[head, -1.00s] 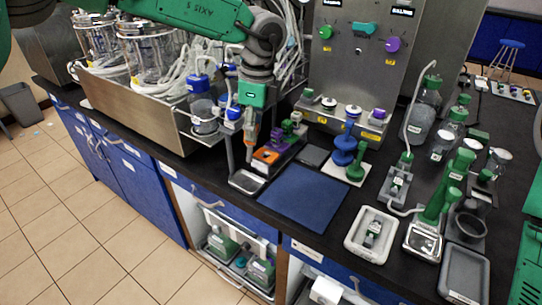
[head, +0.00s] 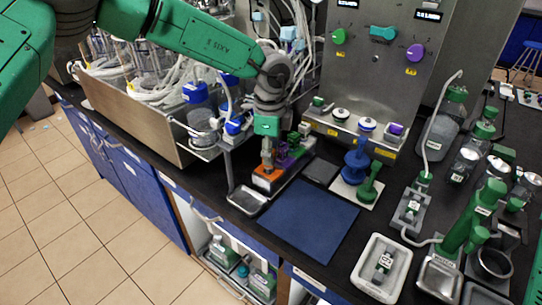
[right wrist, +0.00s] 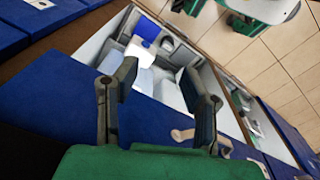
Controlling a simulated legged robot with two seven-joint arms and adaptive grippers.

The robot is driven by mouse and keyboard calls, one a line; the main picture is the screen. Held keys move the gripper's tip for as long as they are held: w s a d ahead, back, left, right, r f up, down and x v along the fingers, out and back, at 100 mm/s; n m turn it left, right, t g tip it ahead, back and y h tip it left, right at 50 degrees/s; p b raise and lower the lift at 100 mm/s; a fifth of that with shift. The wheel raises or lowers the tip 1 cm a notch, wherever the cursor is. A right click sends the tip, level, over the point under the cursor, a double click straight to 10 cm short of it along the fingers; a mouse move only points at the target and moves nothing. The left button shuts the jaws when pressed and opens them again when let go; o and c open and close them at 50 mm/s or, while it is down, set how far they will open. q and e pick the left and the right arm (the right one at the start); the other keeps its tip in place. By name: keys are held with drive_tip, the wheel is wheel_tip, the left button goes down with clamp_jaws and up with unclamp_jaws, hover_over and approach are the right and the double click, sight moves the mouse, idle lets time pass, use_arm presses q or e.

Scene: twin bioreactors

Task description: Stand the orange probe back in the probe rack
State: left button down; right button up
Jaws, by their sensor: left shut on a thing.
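My left gripper (head: 267,158) is shut on the orange probe (head: 268,167), of which only a small part shows between the fingers. The probe is upright, directly over the orange end of the probe rack (head: 265,183). I cannot tell how deep its lower end sits there. Purple and green parts (head: 295,146) stand farther back on the rack. My right gripper (right wrist: 160,75) is open and empty in the right wrist view, in front of an open cabinet; it is not in the head view.
A small metal tray (head: 248,201) is just in front of the rack, beside a thin post. A blue mat (head: 310,220) lies clear to the right. The steel tub (head: 140,110) with vessels and tubing is left; the control panel (head: 385,60) stands behind.

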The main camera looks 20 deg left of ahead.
use_arm(q)
drive_tip(key=shift+f, duration=0.6)
drive_tip(key=shift+a+f, duration=0.1)
drive_tip(key=shift+a, duration=0.05)
drive_tip(key=shift+f, duration=0.1)
drive_tip(key=c, duration=1.6)
unclamp_jaws()
drive_tip(key=shift+o, duration=0.2)
drive_tip(key=shift+w+r, duration=0.1)
drive_tip(key=shift+r, duration=0.2)
wheel_tip(320, 180, up, 12)
